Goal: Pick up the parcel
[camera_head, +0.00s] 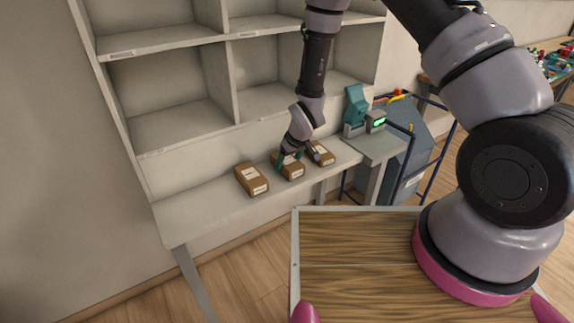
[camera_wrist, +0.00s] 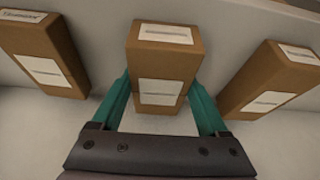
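Several brown boxes with white labels stand in a row on the pale shelf ledge; the task's parcel is among them, and I cannot tell which from looks. The middle parcel (camera_head: 288,168) is between the two teal fingers of my gripper (camera_head: 292,160). In the wrist view this parcel (camera_wrist: 165,65) sits centred, with a finger on each side of my gripper (camera_wrist: 163,88). The fingers are spread about the parcel's width and appear close to its sides; contact is unclear. The left parcel (camera_head: 251,179) and the right parcel (camera_head: 320,153) stand apart on either side.
Empty cubby shelves (camera_head: 175,90) rise behind the ledge (camera_head: 195,212). A teal device (camera_head: 356,105) and a box with a green display (camera_head: 376,121) stand to the right on a side table. A wood-topped surface (camera_head: 350,255) is in front.

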